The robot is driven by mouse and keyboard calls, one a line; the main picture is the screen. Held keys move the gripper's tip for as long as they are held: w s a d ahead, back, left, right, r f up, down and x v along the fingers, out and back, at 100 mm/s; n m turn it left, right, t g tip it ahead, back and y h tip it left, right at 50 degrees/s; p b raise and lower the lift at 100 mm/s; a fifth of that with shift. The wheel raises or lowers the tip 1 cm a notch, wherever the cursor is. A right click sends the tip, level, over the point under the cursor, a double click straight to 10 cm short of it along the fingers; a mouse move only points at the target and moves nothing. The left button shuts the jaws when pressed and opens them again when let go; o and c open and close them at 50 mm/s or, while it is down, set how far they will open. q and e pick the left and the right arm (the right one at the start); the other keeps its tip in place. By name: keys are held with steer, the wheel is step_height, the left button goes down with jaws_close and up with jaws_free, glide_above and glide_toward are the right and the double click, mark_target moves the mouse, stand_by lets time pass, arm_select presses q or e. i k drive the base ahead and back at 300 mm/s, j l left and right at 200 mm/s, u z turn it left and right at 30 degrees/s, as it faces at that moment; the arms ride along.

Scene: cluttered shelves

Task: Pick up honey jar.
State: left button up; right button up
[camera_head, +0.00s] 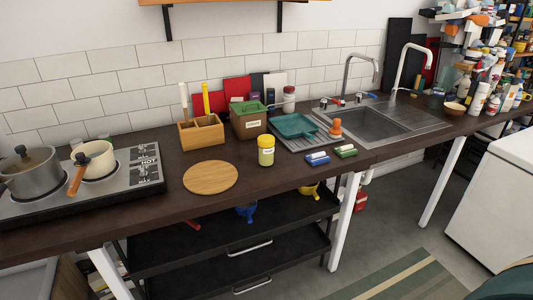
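Neither of my grippers is in view.
A round wooden board (210,178) lies left of the jar, and a wooden caddy (201,134) and green-lidded box (249,122) stand behind. A stove with pots (140,178) is at left, a sink (366,123) at right.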

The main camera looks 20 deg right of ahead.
mark_target(265, 142)
steer(key=i+l+z, duration=0.2)
steer(key=i, duration=0.35)
steer(key=i+z, duration=0.2)
steer(key=i, duration=0.3)
